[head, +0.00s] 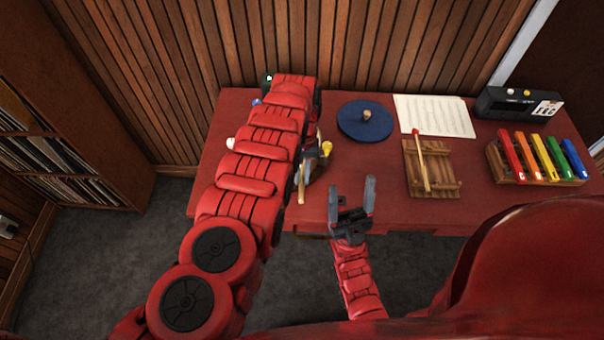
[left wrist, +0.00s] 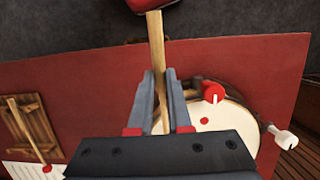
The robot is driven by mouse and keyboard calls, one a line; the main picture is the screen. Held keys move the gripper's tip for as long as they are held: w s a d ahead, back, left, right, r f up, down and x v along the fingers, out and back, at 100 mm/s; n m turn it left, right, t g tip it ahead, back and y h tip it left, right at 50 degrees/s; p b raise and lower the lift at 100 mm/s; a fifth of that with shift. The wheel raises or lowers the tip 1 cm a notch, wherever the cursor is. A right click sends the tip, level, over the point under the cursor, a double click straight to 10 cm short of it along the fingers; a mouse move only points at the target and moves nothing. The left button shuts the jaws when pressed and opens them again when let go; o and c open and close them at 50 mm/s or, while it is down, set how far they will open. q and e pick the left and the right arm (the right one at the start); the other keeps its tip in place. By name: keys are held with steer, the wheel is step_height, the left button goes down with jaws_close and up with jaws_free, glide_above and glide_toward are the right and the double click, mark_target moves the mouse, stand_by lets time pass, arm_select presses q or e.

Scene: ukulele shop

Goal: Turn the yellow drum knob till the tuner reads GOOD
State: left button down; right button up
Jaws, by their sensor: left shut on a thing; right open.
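The yellow knob (head: 327,148) shows at the right side of my left arm, close beside the left gripper (head: 309,172). That gripper is shut on a wooden stick (head: 301,188); the left wrist view shows the stick (left wrist: 155,50) between its fingers (left wrist: 160,90). The drum (left wrist: 240,118) has a pale skin with a red dot and is mostly hidden under my arm in the head view. A red knob (left wrist: 214,92) and a white knob (left wrist: 285,138) stand at its rim. My right gripper (head: 352,192) is open and empty near the table's front edge.
On the red table (head: 375,195) are a blue disc (head: 365,120), paper (head: 440,116), a wooden board (head: 440,185) with a red-headed mallet (head: 422,160), coloured bars (head: 540,157) and a black device (head: 497,104). A blue knob (head: 257,102) shows left of my arm.

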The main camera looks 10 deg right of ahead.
arm_select(q)
steer(key=shift+r, duration=0.1)
steer(key=shift+s+p+v, duration=0.25)
steer(key=shift+p+v, duration=0.7)
steer(key=shift+v, duration=0.1)
steer(key=b+x, duration=0.2)
steer(key=x, duration=0.1)
steer(key=shift+w+f+b, duration=0.2)
steer(key=shift+w+b, duration=0.15)
steer(key=shift+b, duration=0.05)
steer(key=shift+r+p, duration=0.5)
steer(key=shift+r, duration=0.1)
steer(key=p+v, duration=0.1)
steer(key=v, duration=0.1)
steer(key=s+p+v, duration=0.1)
steer(key=p+v, duration=0.1)
steer(key=v, duration=0.1)
steer(key=shift+a+r, duration=0.15)
steer(key=shift+r, duration=0.2)
